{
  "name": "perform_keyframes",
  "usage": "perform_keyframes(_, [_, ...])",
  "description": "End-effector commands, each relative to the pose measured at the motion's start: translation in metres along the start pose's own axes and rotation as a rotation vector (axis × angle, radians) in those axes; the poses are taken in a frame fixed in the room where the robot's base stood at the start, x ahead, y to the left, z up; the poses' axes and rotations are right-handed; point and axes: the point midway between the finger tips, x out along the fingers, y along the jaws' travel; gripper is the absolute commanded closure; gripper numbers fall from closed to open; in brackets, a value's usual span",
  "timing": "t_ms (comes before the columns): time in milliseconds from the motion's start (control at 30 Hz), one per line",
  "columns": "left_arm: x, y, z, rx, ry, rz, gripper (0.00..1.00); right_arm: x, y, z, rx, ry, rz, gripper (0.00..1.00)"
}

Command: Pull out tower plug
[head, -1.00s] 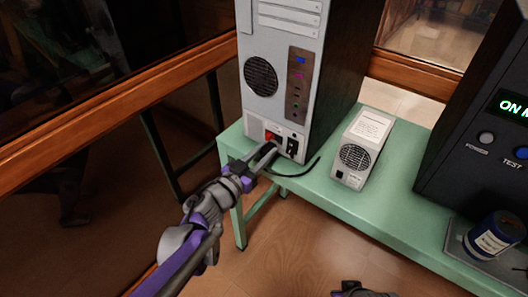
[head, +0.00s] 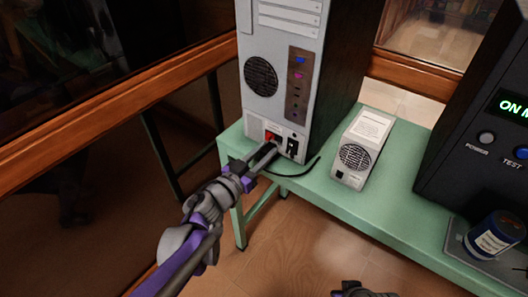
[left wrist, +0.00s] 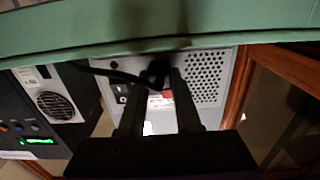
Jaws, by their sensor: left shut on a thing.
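The computer tower (head: 280,110) stands on the green table with its rear panel facing me. Low on that panel are a red switch (head: 270,136) and a black socket or switch (head: 292,147). My left gripper (head: 268,154) reaches the panel just below the red switch. In the left wrist view, which is upside down, its fingers (left wrist: 156,88) are closed around the black tower plug (left wrist: 158,69). A black cable (left wrist: 105,71) runs from the plug. Whether the plug is still seated is hidden. Part of my right gripper (head: 360,289) shows at the bottom edge of the head view.
The green table (head: 320,190) holds a small white box with a fan grille (head: 358,152) right of the tower. A large black console (head: 480,130) and a dark blue can (head: 495,236) are farther right. A wood-framed glass panel (head: 130,95) stands at left.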

Motion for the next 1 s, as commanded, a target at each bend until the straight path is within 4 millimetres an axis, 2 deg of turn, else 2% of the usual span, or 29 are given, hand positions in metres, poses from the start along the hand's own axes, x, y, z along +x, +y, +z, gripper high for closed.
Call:
perform_keyframes(167, [-0.002,0.0,0.0,0.0,0.0,0.0,1.0,0.0,0.0,0.0,0.0,0.0,0.0,1.0])
perform_keyframes(400, [-0.029,0.0,0.0,0.002,-0.001,-0.001,1.0,-0.004,0.0,-0.001,0.0,0.001,0.0,1.0])
perform_keyframes(633, [-0.029,0.0,0.0,0.001,0.0,0.001,1.0,-0.004,0.0,-0.001,0.0,0.001,0.0,1.0])
perform_keyframes(667, [-0.029,0.0,0.0,0.001,0.0,0.001,0.66,-0.004,0.0,-0.001,0.0,0.001,0.0,1.0])
perform_keyframes(800, [-0.029,0.0,0.0,0.0,0.0,0.0,0.41,-0.004,0.0,-0.001,0.0,0.001,0.0,1.0])
perform_keyframes(833, [-0.029,0.0,0.0,0.0,0.0,0.0,0.38,-0.004,0.0,-0.001,0.0,0.001,0.0,1.0])
perform_keyframes(1000, [-0.029,0.0,0.0,0.0,0.0,0.0,0.38,-0.004,0.0,-0.001,0.0,0.001,0.0,1.0])
